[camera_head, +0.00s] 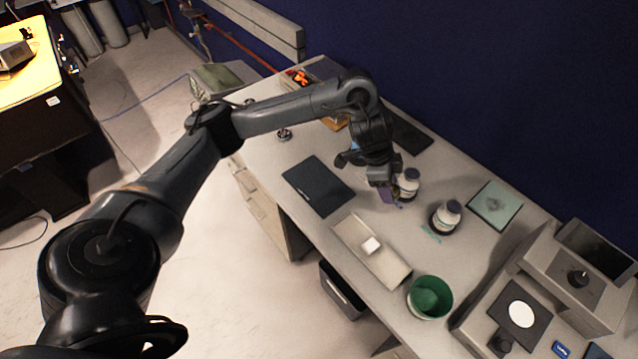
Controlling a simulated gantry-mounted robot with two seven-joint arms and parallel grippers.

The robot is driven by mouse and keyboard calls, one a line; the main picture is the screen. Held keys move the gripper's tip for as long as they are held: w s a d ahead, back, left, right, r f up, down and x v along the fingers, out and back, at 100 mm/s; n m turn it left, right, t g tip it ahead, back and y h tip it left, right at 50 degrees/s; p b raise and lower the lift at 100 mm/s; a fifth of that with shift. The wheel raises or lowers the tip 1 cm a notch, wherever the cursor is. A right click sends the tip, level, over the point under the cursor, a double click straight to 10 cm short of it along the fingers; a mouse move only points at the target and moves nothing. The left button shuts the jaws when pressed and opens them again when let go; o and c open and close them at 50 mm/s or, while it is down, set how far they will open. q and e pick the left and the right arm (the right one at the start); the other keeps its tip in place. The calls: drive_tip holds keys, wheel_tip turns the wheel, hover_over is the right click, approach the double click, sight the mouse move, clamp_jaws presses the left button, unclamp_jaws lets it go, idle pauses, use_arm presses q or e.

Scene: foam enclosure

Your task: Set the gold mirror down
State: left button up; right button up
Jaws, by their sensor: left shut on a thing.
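My left arm reaches in from the left over the grey bench, and its gripper (390,197) points down just left of a white-capped bottle (408,180). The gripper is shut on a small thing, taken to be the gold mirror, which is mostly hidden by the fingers. Its shape and gold face are too small and dark to make out. I cannot tell whether it touches the bench. My right gripper is not in view.
A second bottle (446,215) stands to the right. Bare bench shows between mat and tray.

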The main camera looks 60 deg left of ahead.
use_arm(q)
drive_tip(key=s+a+f+n, duration=0.2)
drive_tip(key=s+a, duration=0.2)
drive_tip(key=a, duration=0.5)
drive_tip(key=b, duration=0.1)
hover_over(321, 183)
drive_tip(key=s, duration=0.1)
drive_tip(key=shift+y, duration=0.3)
drive_tip(key=f, duration=0.5)
drive_tip(key=a+f, duration=0.1)
drive_tip(key=f, duration=0.2)
drive_tip(key=shift+s+f, duration=0.2)
drive_tip(key=shift+f, duration=0.05)
drive_tip(key=shift+d+f+b, duration=0.1)
drive_tip(key=shift+f+b, duration=0.2)
drive_tip(key=shift+f, duration=1.75)
drive_tip(key=shift+f, duration=0.1)
drive_tip(key=o, duration=1.1)
drive_tip(key=shift+c, duration=0.2)
